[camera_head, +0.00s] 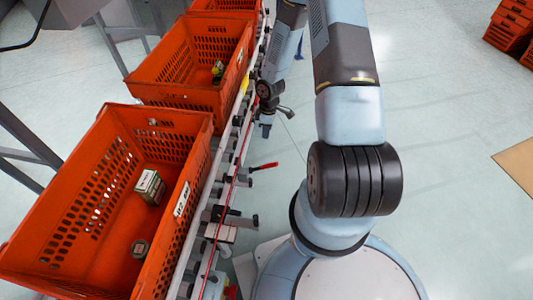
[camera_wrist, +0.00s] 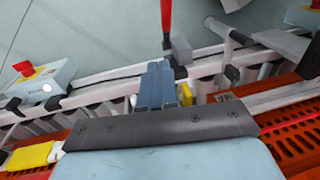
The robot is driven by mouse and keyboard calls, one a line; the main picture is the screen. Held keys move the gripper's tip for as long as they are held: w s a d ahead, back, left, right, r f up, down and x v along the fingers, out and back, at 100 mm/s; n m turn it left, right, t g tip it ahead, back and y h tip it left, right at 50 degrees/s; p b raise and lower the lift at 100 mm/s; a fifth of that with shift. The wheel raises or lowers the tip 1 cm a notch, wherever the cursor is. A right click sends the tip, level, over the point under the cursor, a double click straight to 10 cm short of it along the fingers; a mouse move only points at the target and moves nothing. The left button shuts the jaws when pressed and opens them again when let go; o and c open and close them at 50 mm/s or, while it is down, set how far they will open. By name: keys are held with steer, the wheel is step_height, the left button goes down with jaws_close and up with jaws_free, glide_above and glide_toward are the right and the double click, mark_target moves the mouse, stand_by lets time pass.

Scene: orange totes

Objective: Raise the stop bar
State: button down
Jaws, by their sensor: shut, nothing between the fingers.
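A lever with a red handle (camera_head: 263,166) sticks out to the right from the conveyor's side rail; it looks like the stop bar's handle, though I cannot be sure. In the wrist view the red handle (camera_wrist: 167,18) points up the picture, with a grey block near its lower end. My gripper (camera_head: 266,128) is above the rail, a little beyond the handle in the head view. Its blue-grey fingers also show in the wrist view (camera_wrist: 160,78), shut and empty, just below the handle's end. I cannot tell whether they touch the grey block. The bar itself is not clearly visible.
An orange tote (camera_head: 193,132) with a small box (camera_head: 149,187) and a round item stands on the conveyor. Another orange tote (camera_head: 243,58) stands beyond it. Several stacked orange totes (camera_head: 510,28) are at the far right. The floor right of the conveyor is mostly clear.

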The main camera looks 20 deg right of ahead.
glide_toward(264, 167)
steer(key=w+f, duration=0.1)
steer(key=w, duration=0.1)
steer(key=shift+s+d+f, duration=0.2)
steer(key=shift+s+f, duration=0.15)
steer(key=shift+f, duration=0.25)
steer(key=shift+s+d+f, duration=0.25)
steer(key=shift+s+f, duration=0.1)
steer(key=shift+f, duration=0.2)
steer(key=shift+s+d+f, duration=0.2)
steer(key=shift+s+f, duration=0.15)
steer(key=shift+f, duration=0.25)
steer(key=shift+a, duration=0.25)
steer(key=shift+d+f, duration=0.1)
steer(key=shift+d, duration=0.1)
